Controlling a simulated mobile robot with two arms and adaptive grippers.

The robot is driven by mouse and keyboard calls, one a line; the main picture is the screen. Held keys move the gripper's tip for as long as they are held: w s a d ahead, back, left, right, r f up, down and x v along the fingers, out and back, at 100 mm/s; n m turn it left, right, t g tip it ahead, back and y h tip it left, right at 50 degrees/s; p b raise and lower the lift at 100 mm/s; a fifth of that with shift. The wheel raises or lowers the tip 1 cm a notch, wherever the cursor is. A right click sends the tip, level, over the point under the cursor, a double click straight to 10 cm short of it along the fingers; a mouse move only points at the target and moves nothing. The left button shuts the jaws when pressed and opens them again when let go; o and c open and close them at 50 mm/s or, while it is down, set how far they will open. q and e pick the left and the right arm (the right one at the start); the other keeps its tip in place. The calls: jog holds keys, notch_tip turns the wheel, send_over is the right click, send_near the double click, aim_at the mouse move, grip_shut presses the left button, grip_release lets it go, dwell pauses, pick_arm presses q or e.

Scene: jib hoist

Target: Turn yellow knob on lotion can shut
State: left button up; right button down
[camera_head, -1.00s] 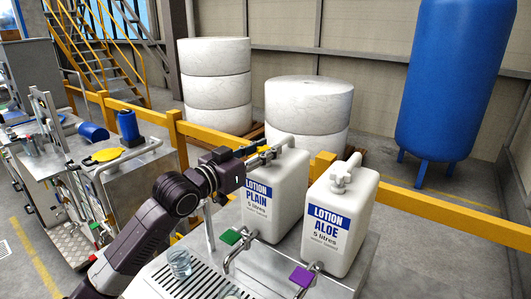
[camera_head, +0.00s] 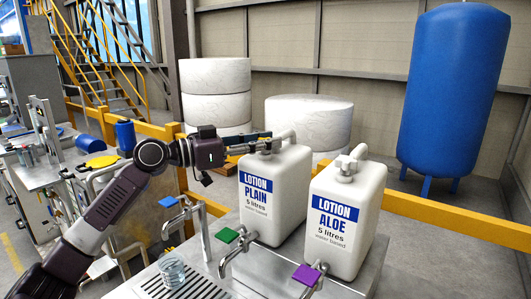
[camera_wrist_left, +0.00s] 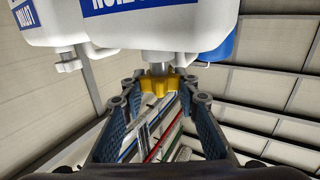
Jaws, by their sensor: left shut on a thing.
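The white lotion can marked PLAIN (camera_head: 274,205) stands upright on the metal counter, with its label facing me. My left gripper (camera_head: 262,144) reaches its top from the left and covers the cap area in the head view. In the left wrist view, which looks upside down, the yellow knob (camera_wrist_left: 158,84) sits on a grey stem under the can (camera_wrist_left: 150,35). It lies between the blue-padded fingers of my left gripper (camera_wrist_left: 160,92), which is shut on it. My right gripper is not in view.
A second can, LOTION ALOE (camera_head: 343,220), stands close on the right with a white knob. Taps with blue (camera_head: 168,201), green (camera_head: 228,235) and purple (camera_head: 306,275) levers line the counter front. A glass (camera_head: 172,270) stands on the drip grate. A yellow rail (camera_head: 440,224) runs behind.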

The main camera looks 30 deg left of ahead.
pick_arm(q)
jog(key=shift+a+m+g+h+b, duration=0.1)
jog(key=shift+m+g+h+b, duration=0.3)
jog(key=shift+m+h+b, duration=0.25)
jog(key=shift+r+m+g+h, duration=0.1)
jog(key=shift+m+g+h, duration=0.15)
jog(key=shift+g+h, duration=0.3)
jog(key=shift+r+m+g+h, duration=0.1)
jog(key=shift+m+g+h, duration=0.65)
jog(key=shift+g, duration=0.2)
jog(key=shift+m+g+h+p, duration=0.45)
jog(key=shift+m+g, duration=0.1)
jog(key=shift+g, duration=0.25)
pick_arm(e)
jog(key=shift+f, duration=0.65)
pick_arm(q)
jog(key=shift+f+m+g, duration=0.2)
jog(key=shift+m+g, duration=0.1)
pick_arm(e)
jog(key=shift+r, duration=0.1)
pick_arm(q)
jog(key=o, duration=1.2)
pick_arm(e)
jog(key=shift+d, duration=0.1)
